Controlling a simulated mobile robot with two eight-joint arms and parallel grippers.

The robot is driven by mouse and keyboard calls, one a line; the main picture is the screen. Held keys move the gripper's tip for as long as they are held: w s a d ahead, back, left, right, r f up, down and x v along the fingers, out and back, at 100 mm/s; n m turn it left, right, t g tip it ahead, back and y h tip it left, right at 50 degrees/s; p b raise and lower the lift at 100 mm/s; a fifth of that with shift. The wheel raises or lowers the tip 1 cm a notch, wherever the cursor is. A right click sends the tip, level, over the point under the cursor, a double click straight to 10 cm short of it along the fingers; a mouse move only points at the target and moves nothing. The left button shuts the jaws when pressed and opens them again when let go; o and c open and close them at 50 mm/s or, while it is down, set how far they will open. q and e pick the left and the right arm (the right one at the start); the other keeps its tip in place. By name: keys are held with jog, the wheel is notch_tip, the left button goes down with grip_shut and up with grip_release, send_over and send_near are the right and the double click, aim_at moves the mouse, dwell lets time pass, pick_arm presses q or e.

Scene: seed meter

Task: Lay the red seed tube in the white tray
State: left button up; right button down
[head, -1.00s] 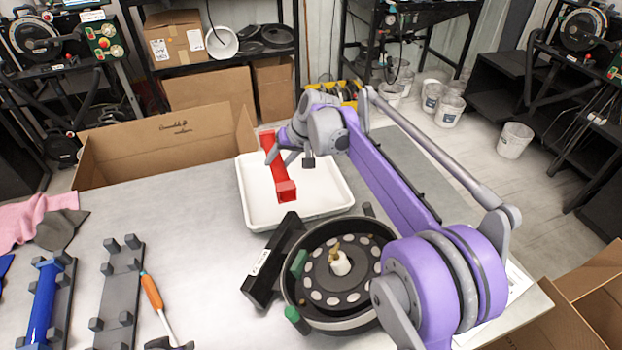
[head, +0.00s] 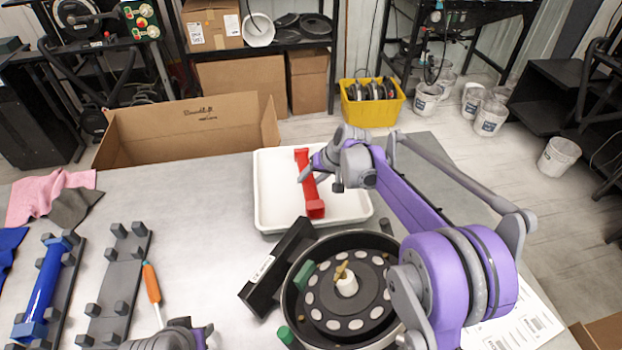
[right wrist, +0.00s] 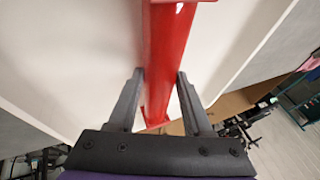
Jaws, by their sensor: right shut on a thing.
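The red seed tube (head: 311,190) is a long bar with wider square ends. In the head view it lies within the outline of the white tray (head: 268,222), slanting from far to near. I cannot tell whether it touches the tray floor. My right gripper (head: 304,177) is shut on the tube. In the right wrist view the fingers press on both sides of the tube (right wrist: 165,60), with the white tray (right wrist: 85,60) behind it. A grey part that looks like my left gripper (head: 180,335) shows at the bottom edge, its fingers mostly hidden.
A round seed meter (head: 345,290) and a black bracket (head: 275,268) stand just in front of the tray. An open cardboard box (head: 190,130) stands behind.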

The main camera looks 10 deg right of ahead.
jog(key=shift+f, duration=0.1)
jog(key=shift+f, duration=0.15)
jog(key=c, duration=0.6)
grip_release()
jog(key=shift+r, duration=0.35)
jog(key=v, duration=1.1)
jog(key=shift+r, duration=0.35)
jog(key=shift+s+d, duration=0.15)
jog(key=shift+d, duration=0.05)
